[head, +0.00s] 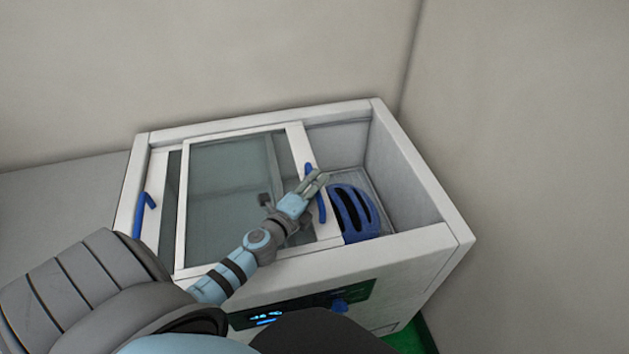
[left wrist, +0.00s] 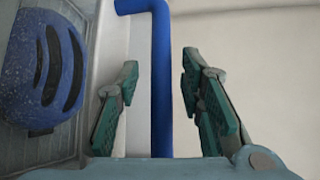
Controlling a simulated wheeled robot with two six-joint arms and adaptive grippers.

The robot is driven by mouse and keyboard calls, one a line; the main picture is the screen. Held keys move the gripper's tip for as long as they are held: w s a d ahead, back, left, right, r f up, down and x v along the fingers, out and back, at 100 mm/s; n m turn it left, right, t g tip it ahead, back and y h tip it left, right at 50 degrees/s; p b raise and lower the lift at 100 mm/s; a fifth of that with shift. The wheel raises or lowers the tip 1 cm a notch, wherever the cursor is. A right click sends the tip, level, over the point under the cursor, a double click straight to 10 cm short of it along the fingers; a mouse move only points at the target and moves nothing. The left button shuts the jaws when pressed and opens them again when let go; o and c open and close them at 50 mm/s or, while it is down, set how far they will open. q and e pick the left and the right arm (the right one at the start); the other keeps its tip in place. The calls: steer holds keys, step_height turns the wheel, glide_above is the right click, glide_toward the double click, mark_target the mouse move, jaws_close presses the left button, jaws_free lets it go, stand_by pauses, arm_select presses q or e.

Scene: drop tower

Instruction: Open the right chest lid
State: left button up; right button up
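The white chest (head: 455,235) has sliding glass lids. The right lid (head: 232,180), a glass pane in a white frame, lies slid toward the left, leaving the right end of the chest open. Its blue handle (head: 322,207) is on the right edge of the frame. My left gripper (head: 316,180) is at this handle, coming in from the left over the glass. In the left wrist view the fingers (left wrist: 160,95) are apart, one on each side of the blue handle bar (left wrist: 162,45), with gaps visible. My right gripper is out of view.
A blue helmet-like object with dark slots (head: 355,212) lies inside the open right end. A second blue handle (head: 144,212) is at the chest's left end. A control panel (head: 310,302) is on the front. Walls stand close behind and to the right.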

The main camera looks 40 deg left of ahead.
arm_select(q)
steer(key=s, duration=0.4)
steer(key=s+r, duration=0.1)
steer(key=s, duration=0.3)
steer(key=s+d, duration=0.1)
steer(key=s, duration=0.3)
steer(key=shift+d+r, duration=0.1)
steer(key=shift+r, duration=0.25)
